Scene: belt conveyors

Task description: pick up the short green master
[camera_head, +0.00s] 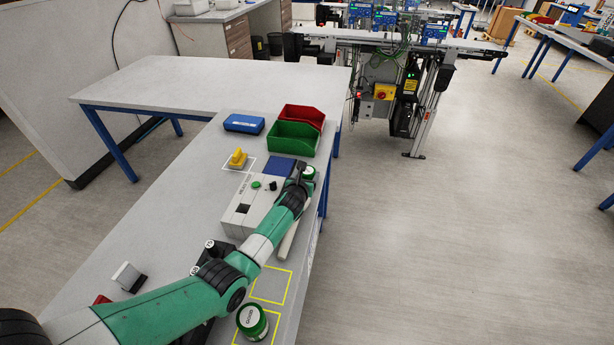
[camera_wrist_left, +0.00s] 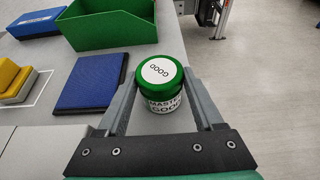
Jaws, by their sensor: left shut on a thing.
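My left gripper (camera_head: 304,180) is shut on a green-lidded white master (camera_wrist_left: 166,88) marked "MASTER GOOD". Its lid, reading "GOOD", points up at the camera in the left wrist view, and the two grey fingers lie on either side of it. In the head view the held master (camera_head: 309,172) shows at the arm's far end, near the right edge of the bench; I cannot tell whether it is clear of the surface. Another green-lidded master (camera_head: 252,320) stands inside a yellow-outlined square near the front. My right gripper is not in view.
Beyond the gripper are a blue pad (camera_head: 280,166), a green bin (camera_head: 292,138), a red bin (camera_head: 303,115) and a blue box (camera_head: 244,124). A yellow part (camera_head: 237,158) sits left of the pad. A grey measuring box (camera_head: 243,207) lies beside the arm.

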